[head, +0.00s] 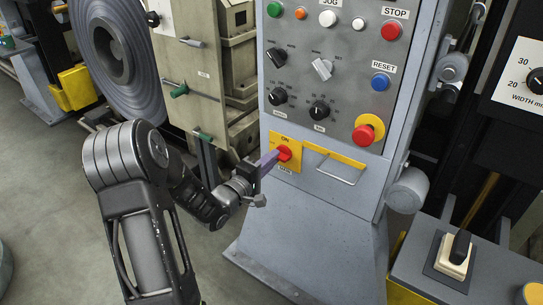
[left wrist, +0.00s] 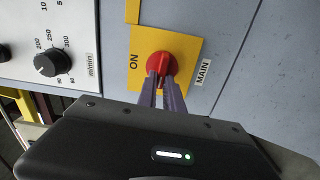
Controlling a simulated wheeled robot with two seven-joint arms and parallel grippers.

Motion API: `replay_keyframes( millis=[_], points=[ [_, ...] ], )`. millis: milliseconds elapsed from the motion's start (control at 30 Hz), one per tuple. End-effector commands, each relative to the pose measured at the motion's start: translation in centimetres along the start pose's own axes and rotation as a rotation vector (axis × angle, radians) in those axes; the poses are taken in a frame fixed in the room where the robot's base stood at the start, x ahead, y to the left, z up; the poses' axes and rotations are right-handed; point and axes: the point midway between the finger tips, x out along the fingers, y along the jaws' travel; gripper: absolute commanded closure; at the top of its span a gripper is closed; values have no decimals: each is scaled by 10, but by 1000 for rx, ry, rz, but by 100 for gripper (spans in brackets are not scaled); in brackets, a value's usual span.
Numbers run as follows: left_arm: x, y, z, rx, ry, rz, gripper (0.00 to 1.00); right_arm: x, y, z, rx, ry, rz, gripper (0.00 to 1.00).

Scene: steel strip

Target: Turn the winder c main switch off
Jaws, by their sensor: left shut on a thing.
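The main switch is a red rotary knob (head: 284,153) on a yellow plate (head: 293,159) low on the grey control panel. The plate reads "ON" above the knob, with a "MAIN" label below it. My left gripper (head: 270,159) reaches it from the left. In the left wrist view the two fingers of my left gripper (left wrist: 165,84) are closed on the red knob (left wrist: 161,65). The fingers partly hide the knob's grip. No winder name is legible on this panel. My right gripper is not in view.
The panel (head: 345,100) carries several buttons and knobs above the switch, including a red emergency stop (head: 366,132). A metal handle (head: 338,176) sits right of the switch. Floor at left is clear.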

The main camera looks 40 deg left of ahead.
Motion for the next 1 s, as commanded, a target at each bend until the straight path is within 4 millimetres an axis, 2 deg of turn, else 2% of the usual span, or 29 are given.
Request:
replay_keyframes(
  millis=[233, 633, 667, 700, 900, 1000],
  points=[
    [0, -1, -1, -64, 2, -1, 100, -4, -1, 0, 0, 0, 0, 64],
    [0, -2, -1, -72, 2, -1, 100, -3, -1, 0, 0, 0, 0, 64],
    [0, -2, -1, -72, 2, -1, 88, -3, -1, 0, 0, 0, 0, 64],
    [0, -2, 0, -72, 2, -1, 84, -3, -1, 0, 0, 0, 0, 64],
    [0, -1, 0, -71, 1, -1, 68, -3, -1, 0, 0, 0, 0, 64],
    [0, -1, 0, -70, 1, -1, 67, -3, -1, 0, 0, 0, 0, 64]
  ],
)
